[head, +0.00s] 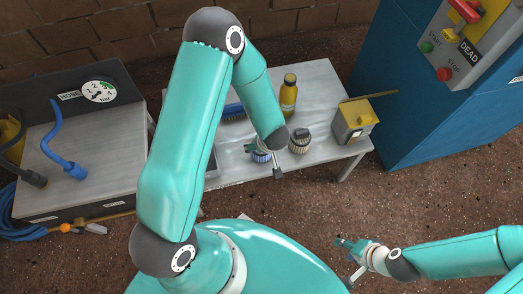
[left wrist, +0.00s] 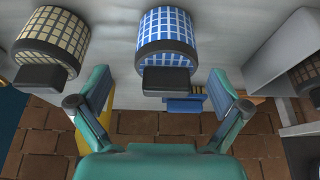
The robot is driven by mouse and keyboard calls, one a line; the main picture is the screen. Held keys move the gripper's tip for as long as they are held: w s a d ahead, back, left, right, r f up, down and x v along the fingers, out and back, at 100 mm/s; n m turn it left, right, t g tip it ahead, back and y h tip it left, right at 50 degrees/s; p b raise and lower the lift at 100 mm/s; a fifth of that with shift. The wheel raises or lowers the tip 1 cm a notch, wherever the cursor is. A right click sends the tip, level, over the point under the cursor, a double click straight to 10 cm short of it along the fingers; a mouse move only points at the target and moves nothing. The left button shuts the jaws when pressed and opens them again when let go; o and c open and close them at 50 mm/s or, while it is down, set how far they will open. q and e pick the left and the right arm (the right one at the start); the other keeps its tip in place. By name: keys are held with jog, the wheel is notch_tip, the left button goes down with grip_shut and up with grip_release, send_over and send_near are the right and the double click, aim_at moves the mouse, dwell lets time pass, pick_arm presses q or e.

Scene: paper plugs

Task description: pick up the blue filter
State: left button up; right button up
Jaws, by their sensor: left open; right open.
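The blue filter (head: 261,157) stands on the grey bench, mostly hidden under my left gripper (head: 264,160) in the head view. In the left wrist view the blue filter (left wrist: 167,32) is a blue-and-white gridded cylinder with a dark band and a black block at its near end. My left gripper (left wrist: 160,88) is open, with a finger on either side of the line to the filter. It is not closed on it; whether a finger touches it I cannot tell. My right gripper (head: 356,259) is open and empty over the floor, away from the bench.
A beige gridded filter (head: 299,142) stands close beside the blue one, also in the left wrist view (left wrist: 53,38). A yellow bottle (head: 288,95), a blue brush (head: 233,112) and a yellow-topped box (head: 354,120) are on the bench. A blue cabinet (head: 410,120) stands at right.

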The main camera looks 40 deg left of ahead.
pick_arm(q)
jog(key=x, duration=0.1)
jog(key=b+x, duration=0.1)
jog(key=x, duration=0.1)
jog(key=s+b+x, duration=0.1)
jog(key=shift+w+a+f, duration=0.1)
jog(key=shift+f, duration=0.3)
jog(key=shift+w+a+f, duration=0.15)
jog(key=shift+f, duration=0.2)
jog(key=c, duration=1.2)
jog(key=shift+c, duration=0.2)
jog(key=shift+r, duration=0.1)
